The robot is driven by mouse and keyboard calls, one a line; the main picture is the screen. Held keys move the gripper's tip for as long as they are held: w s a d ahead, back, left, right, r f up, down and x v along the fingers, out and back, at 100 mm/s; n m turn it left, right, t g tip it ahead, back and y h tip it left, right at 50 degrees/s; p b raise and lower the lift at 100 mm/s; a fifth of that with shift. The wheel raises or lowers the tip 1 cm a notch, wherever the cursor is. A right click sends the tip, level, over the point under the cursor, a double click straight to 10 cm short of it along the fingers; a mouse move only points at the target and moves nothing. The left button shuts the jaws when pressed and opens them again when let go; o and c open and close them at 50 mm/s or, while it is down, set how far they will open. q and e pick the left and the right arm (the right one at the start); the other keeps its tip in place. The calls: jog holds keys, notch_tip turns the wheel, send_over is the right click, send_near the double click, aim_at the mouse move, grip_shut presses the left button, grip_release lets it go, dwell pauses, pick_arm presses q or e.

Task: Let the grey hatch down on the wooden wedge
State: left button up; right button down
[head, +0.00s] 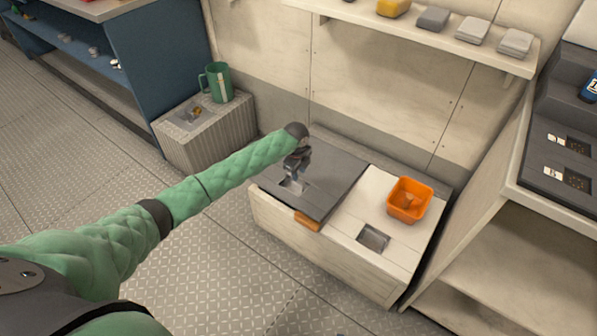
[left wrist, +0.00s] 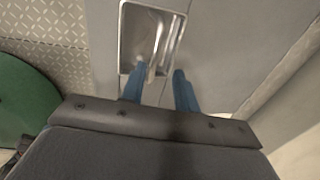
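The grey hatch (head: 335,182) lies nearly flat over the left half of the pale locker. The wooden wedge (head: 307,222), orange-brown, sticks out at the hatch's front right corner; its inner part is hidden under the hatch, and I cannot tell whether the hatch touches it. My left gripper (head: 292,177) is down at the recessed handle in the hatch. In the left wrist view, its blue fingers (left wrist: 160,78) stand apart at the recess (left wrist: 126,35), with the metal handle (left wrist: 168,45) reaching between them near the left finger. My right gripper is out of view.
An orange bin (head: 409,203) stands on the locker's pale right lid, behind another recessed handle (head: 373,238). A green mug (head: 217,82) stands on the ribbed box (head: 212,135) at left. Shelving flanks the right side; floor in front is clear.

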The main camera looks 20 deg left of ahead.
pick_arm(q)
jog(key=shift+r, duration=0.15)
notch_tip(320, 180, up, 8)
jog(key=shift+s+f+p, duration=0.25)
jog(key=shift+s+p, duration=0.1)
jog(key=shift+p, duration=0.1)
jog(key=shift+a, duration=0.1)
dwell(0.3)
